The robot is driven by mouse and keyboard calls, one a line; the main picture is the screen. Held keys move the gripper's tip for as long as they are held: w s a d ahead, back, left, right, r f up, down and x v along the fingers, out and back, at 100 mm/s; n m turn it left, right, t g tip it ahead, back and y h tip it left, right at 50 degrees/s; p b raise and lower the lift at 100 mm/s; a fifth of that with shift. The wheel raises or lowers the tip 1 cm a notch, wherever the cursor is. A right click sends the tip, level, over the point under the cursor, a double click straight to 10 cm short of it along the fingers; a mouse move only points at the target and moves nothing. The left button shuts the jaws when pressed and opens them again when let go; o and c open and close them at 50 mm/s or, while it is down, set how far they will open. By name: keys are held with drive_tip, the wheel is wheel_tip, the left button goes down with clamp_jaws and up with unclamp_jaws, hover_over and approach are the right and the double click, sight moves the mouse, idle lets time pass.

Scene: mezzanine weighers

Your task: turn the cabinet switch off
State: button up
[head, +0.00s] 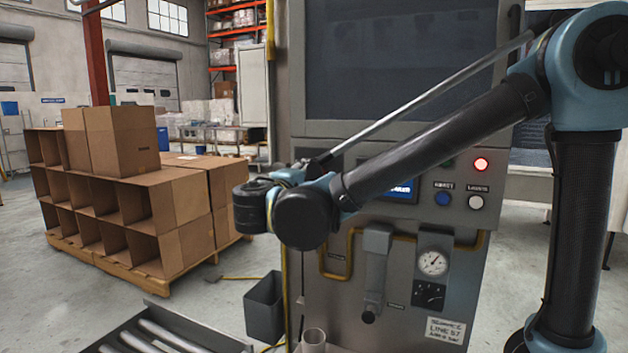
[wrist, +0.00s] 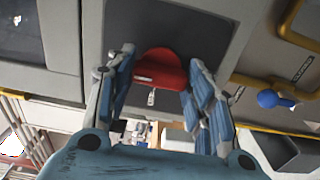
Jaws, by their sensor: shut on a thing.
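The red switch handle (wrist: 160,68) shows in the wrist view, standing out from a dark plate on the grey cabinet. My gripper (wrist: 160,62) has its two blue fingers on either side of the handle and is shut on it. In the head view the grey cabinet (head: 465,262) fills the middle and right. My arm crosses in front of it, and I cannot make out the handle or my fingertips there.
A blue button (head: 442,198) and a white button (head: 476,202) sit below the lamp. A yellow pipe (head: 336,275), a gauge (head: 433,262) and a grey bin (head: 264,308) are lower. Stacked boxes (head: 175,195) stand left; a roller conveyor (head: 170,335) is at the front.

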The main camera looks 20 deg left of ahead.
drive_tip(key=n, duration=0.9)
drive_tip(key=shift+f, duration=0.1)
drive_tip(key=n, duration=0.4)
drive_tip(key=shift+n, duration=2.5)
drive_tip(key=o, duration=1.1)
drive_tip(key=shift+c, duration=0.2)
